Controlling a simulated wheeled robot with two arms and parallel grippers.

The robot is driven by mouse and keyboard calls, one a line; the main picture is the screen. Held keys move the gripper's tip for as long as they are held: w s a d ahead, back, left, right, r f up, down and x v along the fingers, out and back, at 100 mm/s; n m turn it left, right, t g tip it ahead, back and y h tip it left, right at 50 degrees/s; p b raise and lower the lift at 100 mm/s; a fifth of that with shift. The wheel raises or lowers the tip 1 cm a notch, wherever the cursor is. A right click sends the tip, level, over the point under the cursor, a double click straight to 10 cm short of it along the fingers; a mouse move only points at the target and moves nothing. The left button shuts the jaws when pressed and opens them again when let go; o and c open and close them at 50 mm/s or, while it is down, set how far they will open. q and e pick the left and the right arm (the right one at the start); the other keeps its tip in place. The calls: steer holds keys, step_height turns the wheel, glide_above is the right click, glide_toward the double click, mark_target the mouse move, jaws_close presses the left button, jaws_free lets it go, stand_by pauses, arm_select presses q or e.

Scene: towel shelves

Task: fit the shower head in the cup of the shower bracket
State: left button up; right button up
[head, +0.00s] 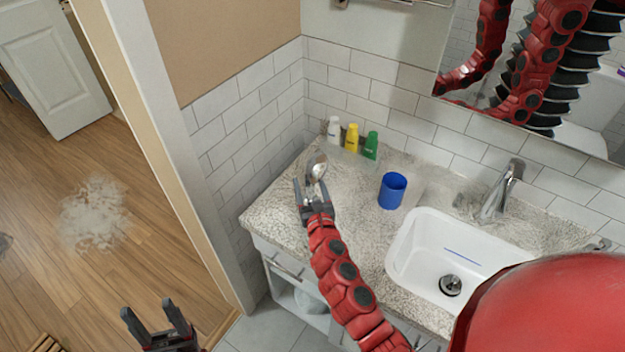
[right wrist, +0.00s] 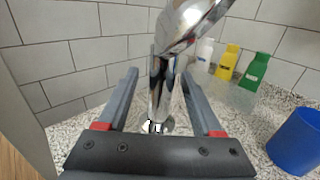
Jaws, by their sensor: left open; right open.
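A chrome shower head (head: 317,165) stands upright near the back left of the counter, its head tilted to one side. It also shows in the right wrist view (right wrist: 185,25), its handle running down between my fingers. My right gripper (head: 309,187) is open, its fingers on either side of the handle with gaps showing. At the foot of the handle is a shiny round piece (right wrist: 168,125); I cannot tell whether it is the bracket. No bracket cup shows clearly. My left gripper (head: 148,312) is open and empty, low at the left, away from the counter.
White, yellow (head: 352,139) and green (head: 371,145) bottles stand behind the shower head by the tiled wall. A blue cup (head: 392,191) stands to its right. The sink (head: 410,262) and faucet (head: 497,190) are further right. The counter's front left is clear.

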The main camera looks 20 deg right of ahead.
steer(key=shift+w+d, duration=0.15)
steer(key=shift+w, duration=0.95)
jaws_close()
